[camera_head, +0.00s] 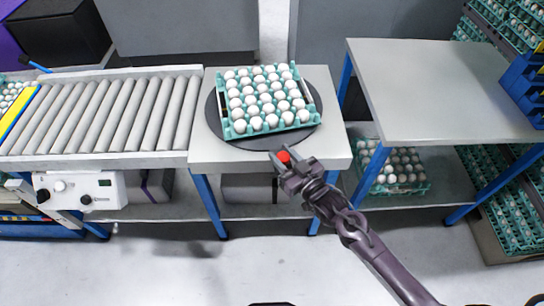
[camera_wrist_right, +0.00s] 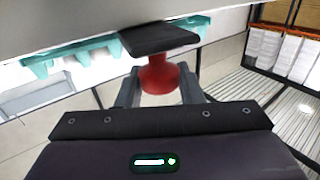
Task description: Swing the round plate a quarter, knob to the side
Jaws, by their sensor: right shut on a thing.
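The round plate (camera_head: 213,118) is dark grey and lies on the small table between the roller conveyor and the right-hand table. A teal egg tray (camera_head: 313,100) full of white eggs sits on it, slightly turned. The red knob (camera_head: 284,156) is at the plate's front edge, toward me. My right gripper (camera_head: 283,158) reaches in from the lower right and is shut on the knob. In the right wrist view the red knob (camera_wrist_right: 160,76) stands between the two fingers (camera_wrist_right: 160,92), under a dark piece of the plate (camera_wrist_right: 158,38). My left gripper is not in view.
The roller conveyor (camera_head: 110,112) adjoins the small table (camera_head: 212,154) on the left. An empty grey table (camera_head: 440,90) stands at the right, with another egg tray (camera_head: 400,188) on the shelf below. Stacked egg trays (camera_head: 505,205) fill the far right.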

